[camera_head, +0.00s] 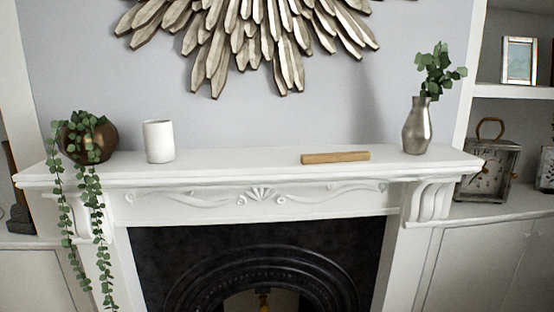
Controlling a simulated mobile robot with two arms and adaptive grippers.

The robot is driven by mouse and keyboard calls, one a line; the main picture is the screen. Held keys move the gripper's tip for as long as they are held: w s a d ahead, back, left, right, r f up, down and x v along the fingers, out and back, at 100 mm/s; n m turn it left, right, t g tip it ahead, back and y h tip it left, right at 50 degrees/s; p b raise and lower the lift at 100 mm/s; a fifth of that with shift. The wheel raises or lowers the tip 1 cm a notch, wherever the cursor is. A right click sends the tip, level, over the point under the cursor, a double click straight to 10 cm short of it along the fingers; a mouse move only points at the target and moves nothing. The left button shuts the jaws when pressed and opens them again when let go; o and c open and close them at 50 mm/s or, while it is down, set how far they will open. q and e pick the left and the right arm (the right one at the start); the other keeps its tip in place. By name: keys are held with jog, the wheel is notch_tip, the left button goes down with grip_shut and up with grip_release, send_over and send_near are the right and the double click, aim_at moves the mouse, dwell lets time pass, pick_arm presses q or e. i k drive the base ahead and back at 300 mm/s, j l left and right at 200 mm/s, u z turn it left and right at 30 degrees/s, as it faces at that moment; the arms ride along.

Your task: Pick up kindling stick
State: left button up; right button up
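The kindling stick (335,157) is a short, light-brown wooden bar. It lies flat on the white mantel shelf (235,163), right of the middle and close to the front edge, roughly parallel to that edge. Nothing covers it. Neither of my grippers shows in the head view.
A white cup (158,141) and a bronze pot with a trailing plant (92,140) stand on the mantel's left. A metal vase with green leaves (417,127) stands right of the stick. The dark fireplace (200,250) is below. A lantern-like clock (488,170) sits at right.

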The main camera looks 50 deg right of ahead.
aim_at(338, 157)
jog(key=z, duration=1.8)
jog(key=i+l+u, duration=0.1)
jog(key=i, duration=0.45)
jog(key=l, duration=0.1)
